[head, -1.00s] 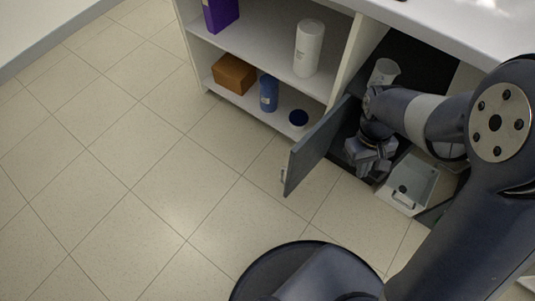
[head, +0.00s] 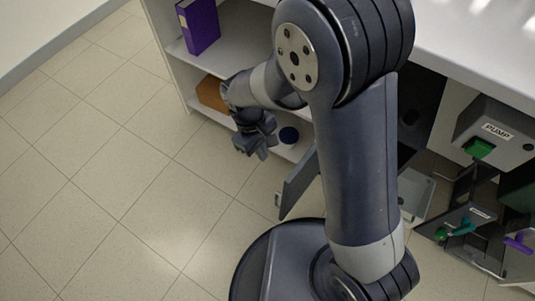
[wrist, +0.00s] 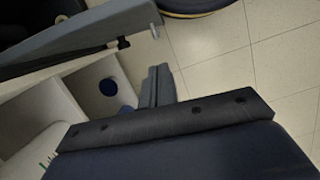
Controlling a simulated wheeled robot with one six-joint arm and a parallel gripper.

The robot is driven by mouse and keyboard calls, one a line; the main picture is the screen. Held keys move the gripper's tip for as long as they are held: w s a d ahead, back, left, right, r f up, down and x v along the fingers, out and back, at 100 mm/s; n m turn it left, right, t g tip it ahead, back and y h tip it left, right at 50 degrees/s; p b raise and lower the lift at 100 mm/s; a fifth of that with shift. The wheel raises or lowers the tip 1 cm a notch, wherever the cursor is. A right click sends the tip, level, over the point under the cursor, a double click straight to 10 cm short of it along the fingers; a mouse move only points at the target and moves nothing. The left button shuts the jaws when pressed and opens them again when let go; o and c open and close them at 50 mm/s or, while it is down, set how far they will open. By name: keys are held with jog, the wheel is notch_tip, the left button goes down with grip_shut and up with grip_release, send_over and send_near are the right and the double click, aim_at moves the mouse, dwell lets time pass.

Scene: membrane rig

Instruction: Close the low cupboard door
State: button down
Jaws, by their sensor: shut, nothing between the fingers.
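The low cupboard door (head: 298,183) is a grey panel standing open, jutting out from the cabinet front over the floor. A small handle (head: 277,199) shows at its outer edge. My arm hides part of the door and the cupboard opening. My gripper (head: 262,153) is shut and empty, left of the door in front of the open shelves, apart from the door. In the wrist view the door (wrist: 75,40) crosses the upper left, with its handle (wrist: 123,42) near the free end. The closed fingers of my gripper (wrist: 160,75) point up towards it, with a gap between.
Open shelves hold a purple binder (head: 201,26), a brown box (head: 213,94) and a dark blue round item (head: 289,135). An open drawer (head: 416,192) and a grey pump box (head: 492,132) are right of my arm. The tiled floor (head: 130,190) at left is clear.

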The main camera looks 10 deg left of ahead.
aim_at(301, 170)
jog(key=s+d+f+b, duration=0.3)
jog(key=d+f, duration=0.2)
jog(key=f, duration=0.3)
jog(key=shift+d, duration=0.25)
jog(key=shift+s, duration=0.1)
